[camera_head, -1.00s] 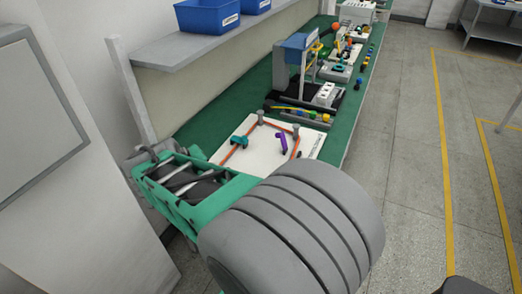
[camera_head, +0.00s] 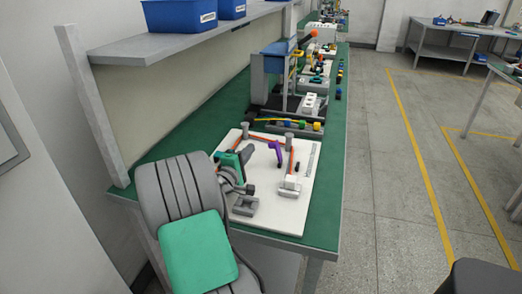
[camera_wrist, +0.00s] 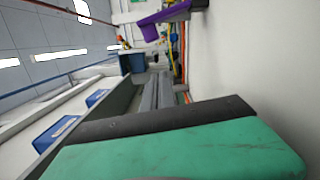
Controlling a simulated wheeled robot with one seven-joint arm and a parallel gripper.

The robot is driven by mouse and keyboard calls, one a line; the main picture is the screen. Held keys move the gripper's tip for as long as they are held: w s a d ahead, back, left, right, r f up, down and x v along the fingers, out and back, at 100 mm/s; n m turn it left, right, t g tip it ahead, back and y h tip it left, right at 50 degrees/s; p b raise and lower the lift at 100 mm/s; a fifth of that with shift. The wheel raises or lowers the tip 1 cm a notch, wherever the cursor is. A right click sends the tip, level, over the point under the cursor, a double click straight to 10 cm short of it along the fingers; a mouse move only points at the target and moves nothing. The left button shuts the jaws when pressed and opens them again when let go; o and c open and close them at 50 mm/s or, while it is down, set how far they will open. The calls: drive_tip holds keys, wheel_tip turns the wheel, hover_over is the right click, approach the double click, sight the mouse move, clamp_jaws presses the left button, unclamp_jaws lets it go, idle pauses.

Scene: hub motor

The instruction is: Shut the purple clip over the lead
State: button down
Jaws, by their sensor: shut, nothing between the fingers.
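The purple clip (camera_head: 277,152) stands raised on the white board (camera_head: 266,215), with its arm bent up and to the left. In the wrist view the purple clip (camera_wrist: 165,18) shows at the top, slanting above the board. The orange lead (camera_head: 291,158) runs beside the clip from a grey post to a pale block; it also shows in the wrist view (camera_wrist: 182,55). My gripper (camera_head: 240,182) is shut and empty, low over the board's left part, left of the purple clip and apart from it. The fingertips are partly hidden by my wrist.
Grey posts (camera_head: 289,132) and a pale block (camera_head: 289,186) stand on the board. A rack with coloured parts (camera_head: 290,123) stands behind. A shelf with blue bins (camera_head: 180,14) hangs at left.

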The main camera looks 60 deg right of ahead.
drive_tip(key=s, duration=0.1)
drive_tip(key=s+d, duration=0.2)
drive_tip(key=shift+s+r, duration=0.25)
drive_tip(key=shift+s, duration=0.15)
drive_tip(key=shift+a, duration=0.1)
